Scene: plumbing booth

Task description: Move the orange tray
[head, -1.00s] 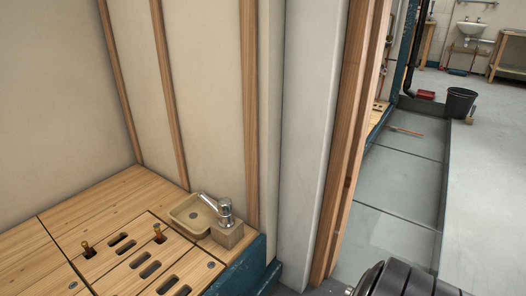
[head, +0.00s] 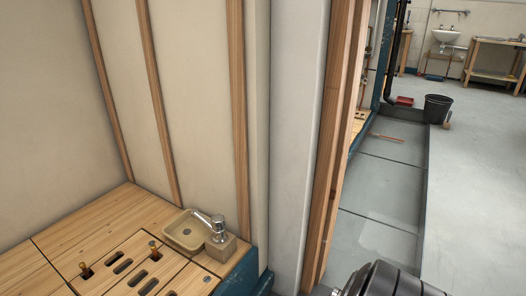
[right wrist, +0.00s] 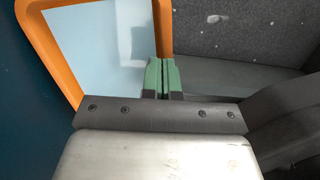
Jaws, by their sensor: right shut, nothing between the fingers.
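An orange-rimmed shape with a flat pale blue inside (right wrist: 166,24) fills the upper left of the right wrist view. It looks like the orange tray, but its far end is cut off by the picture edge. My right gripper (right wrist: 162,78) has green fingertips pressed together with nothing between them. The fingertips overlap the lower right side of the orange rim in the picture; I cannot tell whether they touch it. My left gripper is in neither view. The head view shows no orange tray.
A wooden counter (head: 88,222) with slots holds a small beige basin (head: 178,233) and a tap (head: 218,228). Wooden studs (head: 322,150) edge the doorway. Beyond it are a black bucket (head: 437,108), a red tray (head: 404,101) and a wall sink (head: 446,36). Grey floor (head: 470,190) is open at right.

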